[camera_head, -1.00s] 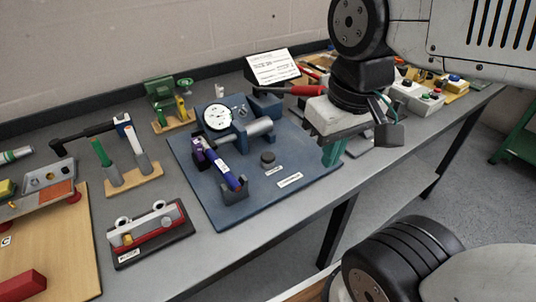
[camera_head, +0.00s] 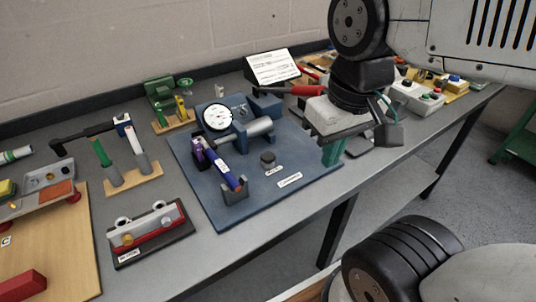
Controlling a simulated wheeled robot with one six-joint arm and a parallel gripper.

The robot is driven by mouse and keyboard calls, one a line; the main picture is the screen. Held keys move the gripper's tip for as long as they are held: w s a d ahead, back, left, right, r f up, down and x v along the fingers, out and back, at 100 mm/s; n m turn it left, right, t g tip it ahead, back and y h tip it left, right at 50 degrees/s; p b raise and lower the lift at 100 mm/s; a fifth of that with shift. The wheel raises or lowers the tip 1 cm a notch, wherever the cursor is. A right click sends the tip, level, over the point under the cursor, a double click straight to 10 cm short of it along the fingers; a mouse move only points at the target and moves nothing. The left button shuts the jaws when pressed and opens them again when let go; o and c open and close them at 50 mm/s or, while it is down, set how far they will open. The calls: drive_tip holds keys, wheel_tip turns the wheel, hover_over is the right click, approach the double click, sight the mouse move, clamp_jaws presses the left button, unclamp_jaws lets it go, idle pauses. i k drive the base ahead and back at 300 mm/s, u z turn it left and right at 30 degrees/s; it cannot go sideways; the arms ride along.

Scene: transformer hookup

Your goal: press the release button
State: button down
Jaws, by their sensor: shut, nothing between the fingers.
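A dark round button (camera_head: 268,158) stands up from the front half of the blue fixture plate (camera_head: 215,205). A small white label lies just in front of it, too small to read, so I cannot confirm it is the release button. My gripper (camera_head: 332,152) is at the right of the plate, pointing down, with a pale grey body and teal fingers. The fingers look shut with nothing held. They are to the right of the button and apart from it. Their exact height over the plate is hard to tell.
The plate also bears a dial gauge (camera_head: 217,118), a grey cylinder (camera_head: 259,127) and a blue-purple pen-like tool (camera_head: 222,170) in a holder. A red-handled tool (camera_head: 305,90) lies behind my gripper. A control box (camera_head: 416,96) stands farther right. The plate's front right is mostly clear.

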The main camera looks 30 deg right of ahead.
sight(268, 156)
drive_tip(key=z, duration=1.35)
drive_tip(key=k, duration=0.75)
drive_tip(key=u, duration=1.45)
